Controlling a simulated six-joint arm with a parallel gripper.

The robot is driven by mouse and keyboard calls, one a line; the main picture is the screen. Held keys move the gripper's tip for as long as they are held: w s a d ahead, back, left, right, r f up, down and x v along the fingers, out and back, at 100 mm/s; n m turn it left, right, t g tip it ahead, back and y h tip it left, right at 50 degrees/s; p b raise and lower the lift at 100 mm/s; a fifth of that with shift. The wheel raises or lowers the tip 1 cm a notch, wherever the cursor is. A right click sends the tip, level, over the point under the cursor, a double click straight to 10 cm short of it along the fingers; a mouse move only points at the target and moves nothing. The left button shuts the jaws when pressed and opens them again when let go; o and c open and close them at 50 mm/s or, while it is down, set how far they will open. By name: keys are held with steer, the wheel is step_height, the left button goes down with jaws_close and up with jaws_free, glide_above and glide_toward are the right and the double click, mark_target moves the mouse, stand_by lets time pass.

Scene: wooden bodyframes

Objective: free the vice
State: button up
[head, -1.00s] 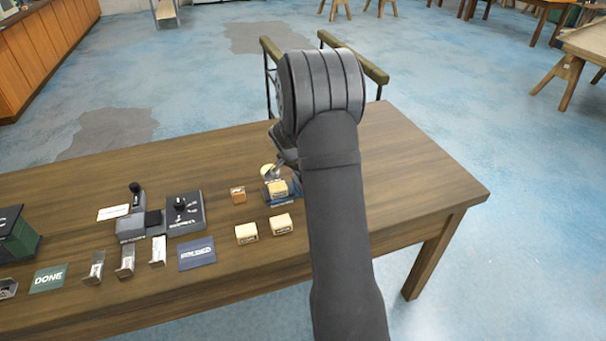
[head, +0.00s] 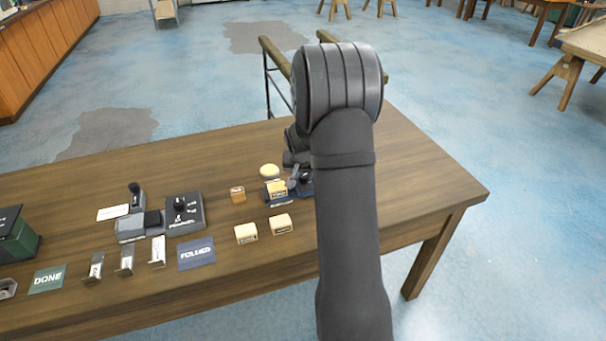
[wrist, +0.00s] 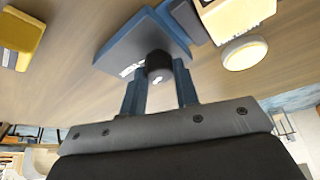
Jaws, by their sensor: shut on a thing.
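The vice is a small blue fixture (head: 306,189) toward the right of the table, partly hidden by my arm. A cream block (head: 277,188) sits at its left side. In the wrist view its blue base (wrist: 128,45) carries a dark upright knob (wrist: 158,62), and the cream block (wrist: 235,14) shows beside a blue jaw (wrist: 182,20). My gripper (wrist: 160,84) has its two fingers on either side of the knob and is shut on it. In the head view my wrist hides most of the fingers.
A round cream disc (head: 270,170) lies just behind the cream block. A brown block (head: 238,194) and two cream blocks (head: 246,234) (head: 281,224) stand nearby. Farther left are a grey lever device (head: 135,222), a dark knob panel (head: 184,213), a blue card (head: 196,253) and a green DONE card (head: 47,279).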

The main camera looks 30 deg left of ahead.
steer(key=n+g+y, duration=0.1)
steer(key=n, duration=0.2)
steer(key=n+y, duration=0.1)
steer(key=n, duration=0.3)
steer(key=shift+w+d+g, duration=0.15)
steer(key=shift+g, duration=0.25)
steer(key=n+g, duration=0.1)
steer(key=n, duration=0.2)
steer(key=n+g+y, duration=0.1)
steer(key=n, duration=0.2)
steer(key=shift+w+n+g, duration=0.15)
steer(key=shift+n+g, duration=0.15)
steer(key=shift+n, duration=0.1)
steer(key=o, duration=1)
steer(key=v, duration=1.7)
steer(key=shift+d+r, duration=0.1)
steer(key=shift+r, duration=0.15)
steer(key=shift+f, duration=0.1)
steer(key=x, duration=1.7)
steer(key=shift+f, duration=0.15)
